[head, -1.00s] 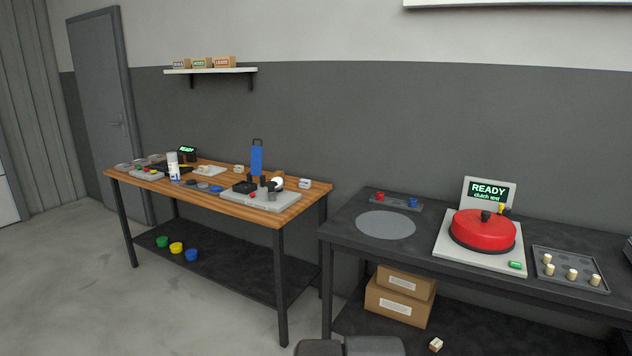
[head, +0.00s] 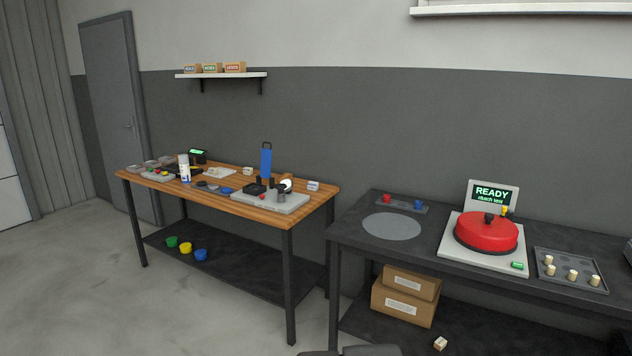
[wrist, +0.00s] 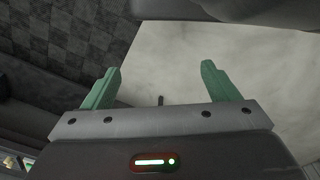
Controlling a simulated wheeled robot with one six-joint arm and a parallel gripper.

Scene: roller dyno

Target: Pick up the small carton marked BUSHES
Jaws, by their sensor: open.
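Three small cartons stand in a row on the wall shelf (head: 222,75) in the head view. The left one (head: 192,69) has blue lettering, the middle one (head: 210,68) green, and the right one (head: 235,67) red. The lettering is too small to read, so I cannot tell which is marked BUSHES. My gripper (wrist: 160,68) shows in the wrist view with its two green fingers apart and nothing between them. Pale floor and a dark chequered surface lie beyond it. No carton shows in the wrist view.
A wooden workbench (head: 275,217) crowded with tools and small parts stands below the shelf. A dark bench (head: 345,228) with a red round device (head: 486,232) stands at right. Two brown boxes (head: 405,303) sit under it. Pale floor (head: 80,270) is clear at left.

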